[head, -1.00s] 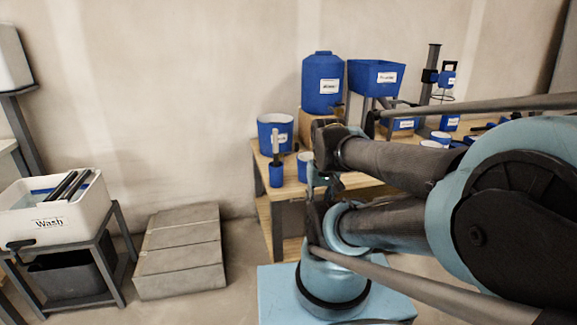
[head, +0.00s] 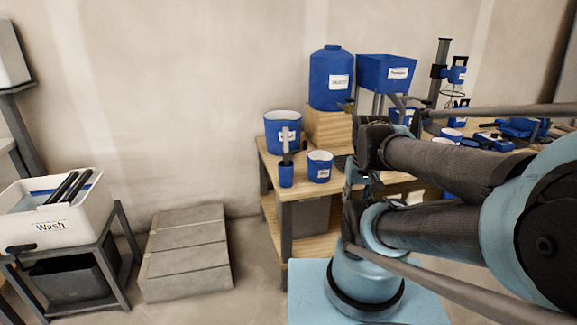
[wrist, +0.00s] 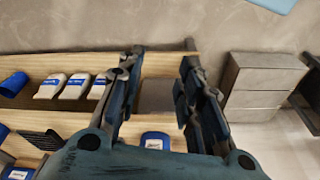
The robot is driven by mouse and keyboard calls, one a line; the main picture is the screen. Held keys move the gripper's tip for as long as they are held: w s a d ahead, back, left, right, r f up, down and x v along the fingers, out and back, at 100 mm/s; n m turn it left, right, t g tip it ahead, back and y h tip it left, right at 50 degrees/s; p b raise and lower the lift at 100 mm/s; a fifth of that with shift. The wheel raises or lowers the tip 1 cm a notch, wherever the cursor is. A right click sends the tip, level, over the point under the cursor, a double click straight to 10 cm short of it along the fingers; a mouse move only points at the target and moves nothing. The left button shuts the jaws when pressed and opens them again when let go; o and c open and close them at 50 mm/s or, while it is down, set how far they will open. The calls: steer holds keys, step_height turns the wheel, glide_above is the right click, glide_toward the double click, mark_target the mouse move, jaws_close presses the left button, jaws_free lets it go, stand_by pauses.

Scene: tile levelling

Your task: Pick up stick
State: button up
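An upright grey stick (head: 286,143) stands in a small blue cup (head: 286,175) at the table's near left corner in the head view. Two dark sticks (head: 67,187) lean in the white tub marked Wash (head: 48,229) at the left. I cannot tell which stick is meant. My gripper (wrist: 163,58) is open in the wrist view, with nothing held between its fingers. In the head view it is a dark, thin shape (head: 352,190) in front of the table, right of the stick and apart from it. No stick is clear in the wrist view.
The wooden table (head: 316,208) also holds a blue bucket (head: 283,133), a blue and white cup (head: 320,166), a blue tank (head: 332,78) and a hopper (head: 386,73). Grey blocks (head: 187,252) lie on the floor left of the table. Floor between them and the tub stand is clear.

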steer(key=shift+o, duration=0.8)
step_height(320, 180, up, 22)
steer(key=n+g, duration=0.2)
steer(key=n, duration=1.9)
glide_above(286, 145)
steer(key=shift+w+a+f, duration=0.1)
steer(key=shift+w+f, duration=0.2)
step_height(286, 145, down, 12)
steer(key=shift+r, duration=0.15)
steer(key=shift+w+f, duration=0.15)
steer(key=shift+f, duration=1.2)
steer(key=shift+w+f, duration=0.1)
steer(key=shift+f, duration=1.25)
